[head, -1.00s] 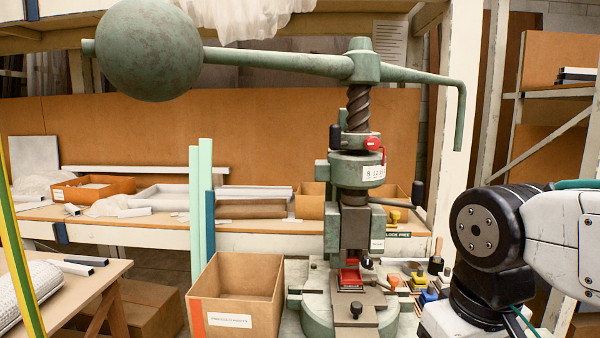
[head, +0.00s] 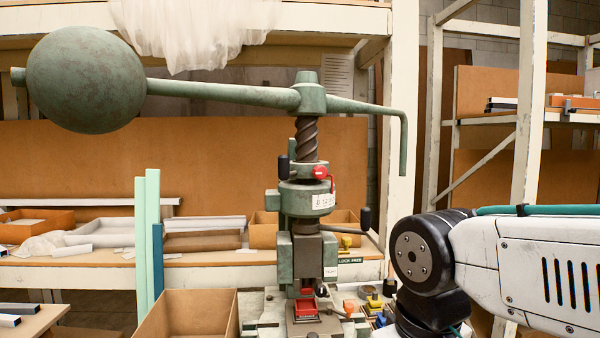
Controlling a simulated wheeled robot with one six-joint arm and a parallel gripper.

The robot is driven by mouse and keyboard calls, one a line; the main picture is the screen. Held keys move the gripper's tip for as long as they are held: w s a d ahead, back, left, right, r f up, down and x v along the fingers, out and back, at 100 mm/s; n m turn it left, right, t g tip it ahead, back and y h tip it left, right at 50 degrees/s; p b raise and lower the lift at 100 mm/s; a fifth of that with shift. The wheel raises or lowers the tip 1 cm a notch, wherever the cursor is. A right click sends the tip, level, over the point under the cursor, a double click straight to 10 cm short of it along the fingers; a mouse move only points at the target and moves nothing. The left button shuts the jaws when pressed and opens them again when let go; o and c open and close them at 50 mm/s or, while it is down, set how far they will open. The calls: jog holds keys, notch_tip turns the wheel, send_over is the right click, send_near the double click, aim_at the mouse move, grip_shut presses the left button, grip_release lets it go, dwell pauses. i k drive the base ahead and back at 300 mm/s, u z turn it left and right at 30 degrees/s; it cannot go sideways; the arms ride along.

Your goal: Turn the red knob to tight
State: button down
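The green fly press (head: 293,240) stands in the middle of the head view, with its screw and weighted arm above. A red knob (head: 320,172) sits on the front right of the collar below the screw, with a small red piece hanging beside it. A label plate with a scale (head: 323,201) is just below the knob. Whether the knob is at tight cannot be read. My arm's black joint and white link are at the lower right, apart from the press. My gripper is out of view.
A large ball weight (head: 85,80) is at the left end of the press arm, and a bent handle (head: 403,145) hangs at its right. A cardboard box (head: 185,315) and upright green strips (head: 147,240) stand left of the press. Small colored blocks lie at the press's right foot.

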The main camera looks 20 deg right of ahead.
aim_at(320, 171)
jog(key=u, duration=0.55)
jog(key=k, duration=1.05)
jog(key=z, duration=0.55)
jog(key=i, duration=0.5)
jog(key=u, duration=0.05)
